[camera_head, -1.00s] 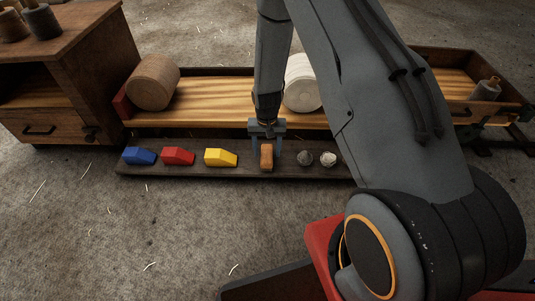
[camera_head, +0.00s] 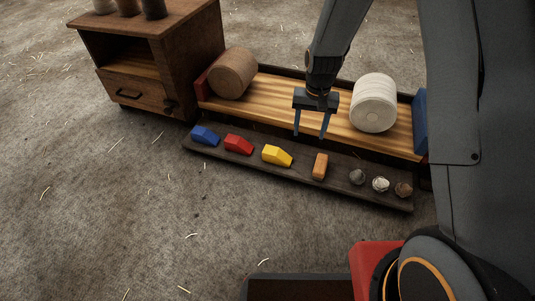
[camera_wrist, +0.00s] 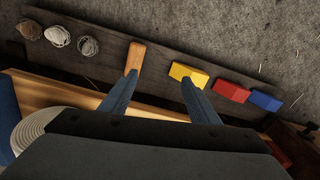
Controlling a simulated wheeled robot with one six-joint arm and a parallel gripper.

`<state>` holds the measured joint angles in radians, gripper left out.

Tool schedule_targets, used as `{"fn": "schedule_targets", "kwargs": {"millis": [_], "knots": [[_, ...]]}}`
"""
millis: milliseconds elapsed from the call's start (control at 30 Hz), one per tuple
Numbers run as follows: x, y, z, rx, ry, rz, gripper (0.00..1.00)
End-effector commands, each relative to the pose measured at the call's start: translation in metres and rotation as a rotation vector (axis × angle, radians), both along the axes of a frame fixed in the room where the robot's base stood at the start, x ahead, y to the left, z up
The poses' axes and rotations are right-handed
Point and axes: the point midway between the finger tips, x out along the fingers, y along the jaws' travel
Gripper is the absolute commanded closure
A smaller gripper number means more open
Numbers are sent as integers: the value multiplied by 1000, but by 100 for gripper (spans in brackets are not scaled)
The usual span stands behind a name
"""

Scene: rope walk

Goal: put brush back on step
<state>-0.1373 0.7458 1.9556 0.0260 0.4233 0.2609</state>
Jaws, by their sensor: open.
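The brush (camera_head: 320,166), a small orange-brown block, lies on the dark low step (camera_head: 301,166), between a yellow block and a grey ball. My gripper (camera_head: 309,136) is open and empty, its two fingers pointing down above and behind the brush, apart from it. In the wrist view the brush (camera_wrist: 136,57) shows just beyond one fingertip of my gripper (camera_wrist: 160,79), with the yellow block near the other. The brush's underside is hidden.
Blue (camera_head: 205,136), red (camera_head: 239,144) and yellow (camera_head: 277,155) blocks lie left of the brush; several small balls (camera_head: 380,184) lie right. Behind is a wooden trough (camera_head: 283,100) with a brown roll (camera_head: 232,74) and white roll (camera_head: 373,103). A cabinet (camera_head: 160,60) stands left.

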Motion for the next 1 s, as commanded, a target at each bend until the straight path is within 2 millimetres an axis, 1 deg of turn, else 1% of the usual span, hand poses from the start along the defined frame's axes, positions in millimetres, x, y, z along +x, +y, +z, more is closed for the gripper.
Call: {"fn": "schedule_targets", "kwargs": {"millis": [33, 100, 167, 200, 267, 300, 367, 400, 467, 500, 567, 700, 800, 900, 1000], "knots": [[-9, 19, 27, 5, -11, 44, 44], [-24, 41, 56, 11, -15, 99, 44], [-40, 57, 80, 16, -18, 145, 44], [-51, 68, 96, 20, -21, 177, 44], [-70, 83, 118, 25, -24, 224, 44], [-83, 92, 132, 29, -25, 256, 44], [-104, 104, 151, 36, -28, 303, 44], [-118, 112, 164, 41, -30, 334, 44], [-141, 121, 181, 48, -32, 383, 44], [-156, 127, 192, 53, -35, 415, 44], [-180, 133, 207, 60, -37, 465, 44], [-237, 142, 236, 80, -42, 577, 44], [-274, 143, 250, 93, -44, 653, 44], [-304, 141, 259, 104, -43, 711, 44], [-323, 138, 263, 112, -43, 752, 44]]}}
